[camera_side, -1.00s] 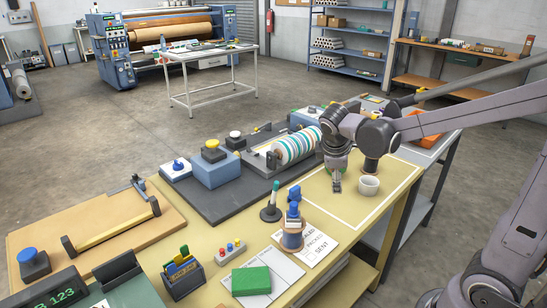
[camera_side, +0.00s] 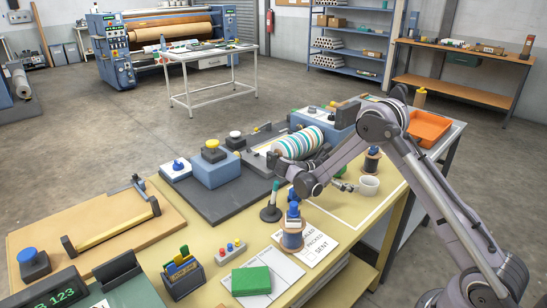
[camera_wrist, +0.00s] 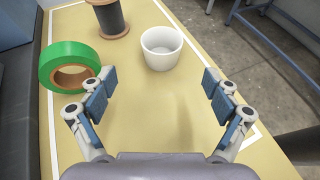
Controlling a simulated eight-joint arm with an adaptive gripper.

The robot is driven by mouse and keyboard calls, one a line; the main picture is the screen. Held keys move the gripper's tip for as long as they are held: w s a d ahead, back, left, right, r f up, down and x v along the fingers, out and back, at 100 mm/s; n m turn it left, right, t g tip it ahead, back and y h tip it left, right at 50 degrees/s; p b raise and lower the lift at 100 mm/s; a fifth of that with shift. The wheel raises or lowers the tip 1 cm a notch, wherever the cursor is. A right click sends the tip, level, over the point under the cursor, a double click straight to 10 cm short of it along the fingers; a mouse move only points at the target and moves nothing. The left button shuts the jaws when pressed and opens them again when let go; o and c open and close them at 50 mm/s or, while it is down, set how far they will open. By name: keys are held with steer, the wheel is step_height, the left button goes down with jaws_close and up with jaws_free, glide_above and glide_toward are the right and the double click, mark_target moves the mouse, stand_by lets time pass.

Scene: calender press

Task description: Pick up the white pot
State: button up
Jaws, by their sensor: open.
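The white pot (camera_side: 369,187) stands upright on the yellow table inside a white outlined area. In the wrist view the pot (camera_wrist: 161,50) is ahead of my gripper (camera_wrist: 160,85), centred between the fingers and beyond their tips. My gripper is open and empty, with a clear gap between its pads. In the side view my gripper (camera_side: 344,186) is low over the table, just left of the pot, and points toward it. The pot is not touched.
A green tape roll (camera_wrist: 70,66) lies left of the pot, close to my left finger. A dark thread spool (camera_wrist: 109,18) stands behind and left of the pot. The striped roller (camera_side: 299,143) is beyond my arm. The table right of the pot is clear up to its edge.

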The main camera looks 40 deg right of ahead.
mark_target(375, 184)
steer(key=shift+x, duration=5.55)
steer(key=shift+s+a+r, duration=0.1)
steer(key=shift+s, duration=0.1)
steer(key=c, duration=1.3)
